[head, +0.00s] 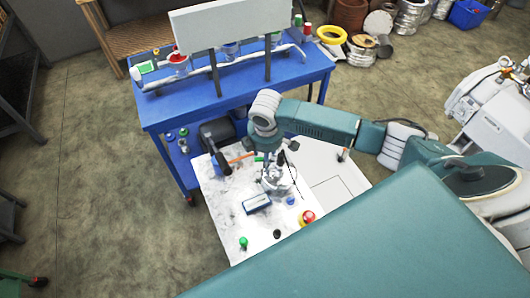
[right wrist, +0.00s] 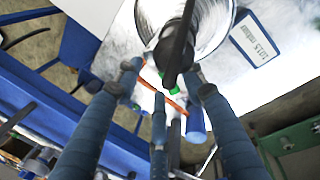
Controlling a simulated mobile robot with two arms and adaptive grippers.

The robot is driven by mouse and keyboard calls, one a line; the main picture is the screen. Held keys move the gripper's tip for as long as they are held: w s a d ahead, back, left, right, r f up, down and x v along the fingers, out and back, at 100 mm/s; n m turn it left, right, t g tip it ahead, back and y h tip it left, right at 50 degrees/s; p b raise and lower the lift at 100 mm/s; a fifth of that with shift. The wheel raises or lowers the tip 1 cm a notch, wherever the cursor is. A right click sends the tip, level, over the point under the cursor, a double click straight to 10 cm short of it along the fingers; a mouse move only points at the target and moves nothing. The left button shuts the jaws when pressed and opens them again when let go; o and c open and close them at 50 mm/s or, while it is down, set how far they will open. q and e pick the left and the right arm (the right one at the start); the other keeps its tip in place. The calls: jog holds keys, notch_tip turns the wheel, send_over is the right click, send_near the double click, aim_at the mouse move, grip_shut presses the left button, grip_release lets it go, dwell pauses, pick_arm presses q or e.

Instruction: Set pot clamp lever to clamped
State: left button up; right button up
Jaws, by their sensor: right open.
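The round metal pot (head: 278,184) stands on the white worktop, partly hidden by my right gripper (head: 268,160) above it. In the right wrist view the shiny silver pot (right wrist: 150,14) is at the top edge. A black lever (right wrist: 179,42) crosses in front of it, pointing towards the camera. My right gripper (right wrist: 163,72) is open, with its fingertips on either side of the lever's near end. I cannot tell whether they touch it. The lever's setting is unclear. My left gripper is not in view.
A pressure display reading 1015 (right wrist: 254,38) lies beside the pot. A red and yellow button (head: 308,217) and a green button (head: 243,242) are on the worktop (head: 225,205). A black device (head: 216,132) stands behind. A blue table (head: 165,110) with pipework is beyond.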

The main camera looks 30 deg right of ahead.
jog(key=shift+w+f, duration=0.1)
jog(key=shift+f, duration=0.1)
jog(key=shift+c, duration=0.5)
grip_shut()
jog(key=shift+s+r+n+p, duration=0.25)
jog(key=shift+n+p, duration=0.55)
jog(key=shift+s+f+n+y+p, duration=0.15)
jog(key=shift+n+y+p, duration=0.3)
jog(key=shift+n, duration=0.55)
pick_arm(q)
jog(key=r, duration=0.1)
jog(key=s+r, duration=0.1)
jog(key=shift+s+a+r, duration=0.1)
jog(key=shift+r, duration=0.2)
pick_arm(e)
jog(key=shift+s+a+f+n, duration=0.1)
jog(key=shift+a+n, duration=0.05)
jog(key=shift+n, duration=0.35)
jog(key=shift+o, duration=0.5)
grip_release()
